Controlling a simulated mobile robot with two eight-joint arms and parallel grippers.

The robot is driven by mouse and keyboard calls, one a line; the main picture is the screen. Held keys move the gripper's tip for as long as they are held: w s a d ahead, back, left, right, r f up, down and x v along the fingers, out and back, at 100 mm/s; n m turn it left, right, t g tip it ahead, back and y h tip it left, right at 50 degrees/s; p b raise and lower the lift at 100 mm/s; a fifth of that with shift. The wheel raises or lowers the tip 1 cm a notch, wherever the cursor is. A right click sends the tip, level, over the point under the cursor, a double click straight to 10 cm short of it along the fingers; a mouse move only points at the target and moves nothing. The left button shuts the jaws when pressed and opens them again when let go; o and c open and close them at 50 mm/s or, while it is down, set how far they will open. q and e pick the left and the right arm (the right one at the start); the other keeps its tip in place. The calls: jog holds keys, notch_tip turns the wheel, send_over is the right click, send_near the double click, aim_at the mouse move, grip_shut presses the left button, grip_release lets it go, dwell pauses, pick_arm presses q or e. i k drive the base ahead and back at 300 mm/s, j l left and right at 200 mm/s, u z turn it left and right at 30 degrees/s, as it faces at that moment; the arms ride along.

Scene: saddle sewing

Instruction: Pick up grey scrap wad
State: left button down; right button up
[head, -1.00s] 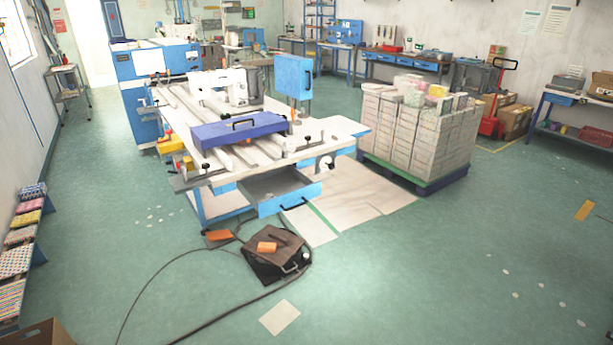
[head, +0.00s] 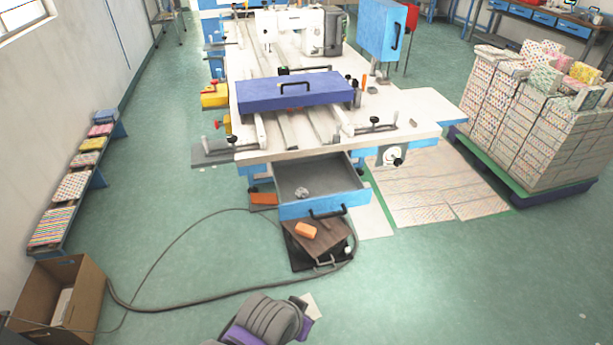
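A small grey scrap wad (head: 301,193) lies inside the open drawer (head: 325,204) under the front of the sewing table. It sits on the drawer's grey floor, left of its middle and near the blue front panel. Nothing covers it from above. A grey ribbed and purple part of my own arm shows at the bottom edge of the head view, well short of the drawer. Neither gripper's fingers can be seen.
An orange block (head: 306,230) lies on a brown-topped box (head: 316,243) below the drawer. A black hose (head: 210,293) runs across the floor. A cardboard box (head: 62,292) stands at the lower left. The loaded pallet (head: 525,190) is at right. Floor at lower right is clear.

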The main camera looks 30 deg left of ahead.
aim_at(301, 193)
jog(key=i+l+u, duration=0.1)
jog(key=i+u, duration=0.3)
jog(key=i+l+u, duration=0.15)
jog(key=u, duration=0.25)
jog(key=i+l+u, duration=1.05)
jog(key=u, duration=0.15)
jog(key=i+l+u, duration=0.15)
jog(key=i+l, duration=0.15)
